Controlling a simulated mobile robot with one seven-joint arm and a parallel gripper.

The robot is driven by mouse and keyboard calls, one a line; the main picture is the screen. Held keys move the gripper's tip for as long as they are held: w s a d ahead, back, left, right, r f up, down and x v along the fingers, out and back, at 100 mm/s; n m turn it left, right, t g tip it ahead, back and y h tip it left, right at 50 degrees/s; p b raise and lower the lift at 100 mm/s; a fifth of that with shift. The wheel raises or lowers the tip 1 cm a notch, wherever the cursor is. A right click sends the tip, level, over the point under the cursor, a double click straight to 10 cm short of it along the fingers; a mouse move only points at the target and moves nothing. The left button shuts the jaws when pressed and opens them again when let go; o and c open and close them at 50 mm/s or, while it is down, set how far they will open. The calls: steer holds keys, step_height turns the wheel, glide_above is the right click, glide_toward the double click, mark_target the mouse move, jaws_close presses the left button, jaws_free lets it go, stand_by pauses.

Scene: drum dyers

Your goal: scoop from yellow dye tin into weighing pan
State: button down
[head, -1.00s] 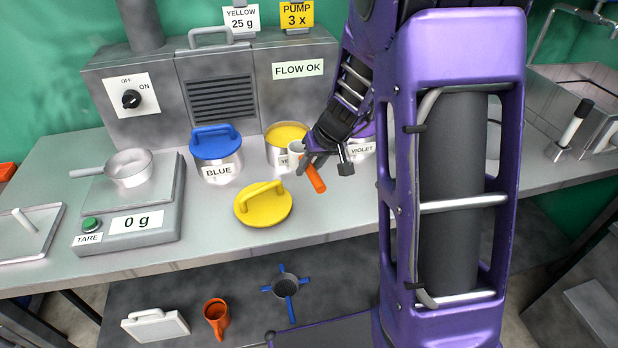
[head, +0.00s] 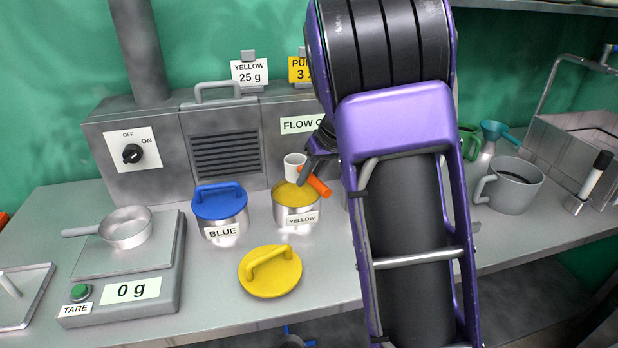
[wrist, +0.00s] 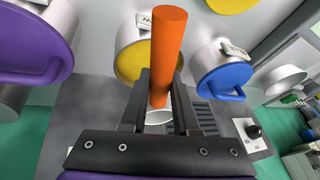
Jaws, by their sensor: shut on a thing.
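The yellow dye tin (head: 297,214) stands open on the bench, with yellow dye (head: 290,196) near its rim. My gripper (head: 311,172) is shut on the orange handle (head: 319,187) of a scoop. The scoop's pale cup (head: 294,166) appears just above the tin's back rim; I cannot see what it holds. In the wrist view the orange handle (wrist: 168,50) stands between the fingers (wrist: 160,105), with the tin (wrist: 128,35) behind it. The weighing pan (head: 127,230) sits on the scale (head: 165,265), which reads 0 g.
The yellow lid (head: 270,275) lies in front of the tin. The lidded blue tin (head: 221,222) stands between tin and scale. A violet-lidded tin (wrist: 30,45) shows in the wrist view. A grey machine (head: 150,160) stands behind. A grey mug (head: 512,188) is at right.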

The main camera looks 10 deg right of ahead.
mark_target(306, 206)
steer(key=shift+s+f+b, duration=0.2)
steer(key=shift+f+b, duration=2.35)
steer(key=shift+f, duration=0.85)
steer(key=shift+s+a+f, duration=0.1)
steer(key=shift+w+r+p, duration=0.15)
steer(key=shift+r+p, duration=0.9)
steer(key=shift+r, duration=0.85)
steer(key=shift+w+r+p, duration=0.15)
steer(key=shift+r+p, duration=0.85)
steer(key=shift+r, duration=0.85)
